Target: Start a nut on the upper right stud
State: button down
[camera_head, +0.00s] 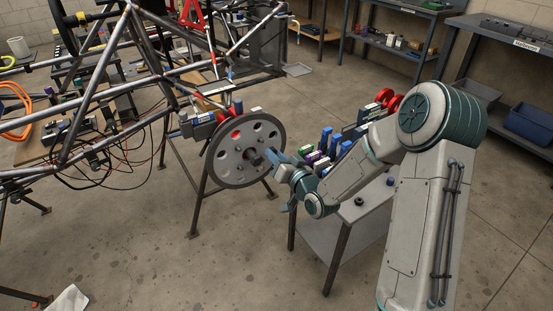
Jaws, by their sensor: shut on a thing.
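The round grey wheel disc (232,171) with large holes stands upright on the front of the tube chassis (125,75). Its studs are too small to tell apart, and part of its right side is hidden by my gripper. My gripper (272,157) is at the right part of the disc face, its fingers pointing left toward the dark hub (254,160). It is shut on a small dark thing that looks like a nut, mostly hidden between the fingers. I cannot tell whether that thing touches a stud.
A grey cart (335,238) stands below my arm, with coloured bins (325,142) and a small dark ring (359,201) on it. A stand leg (200,200) is under the disc. Workbenches line the back wall.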

aim_at(271, 148)
jog(key=shift+r+p+x, duration=0.15)
jog(key=shift+p+x, duration=0.05)
jog(key=shift+x, duration=0.55)
jog(key=shift+r+p+x, duration=0.1)
jog(key=shift+p+x, duration=0.1)
jog(key=shift+x, duration=0.55)
jog(key=shift+f+b, duration=0.1)
jog(key=shift+b, duration=0.55)
jog(key=shift+w+a, duration=0.15)
jog(key=shift+a, duration=0.05)
jog(key=shift+b+x, duration=0.65)
jog(key=shift+x, duration=0.5)
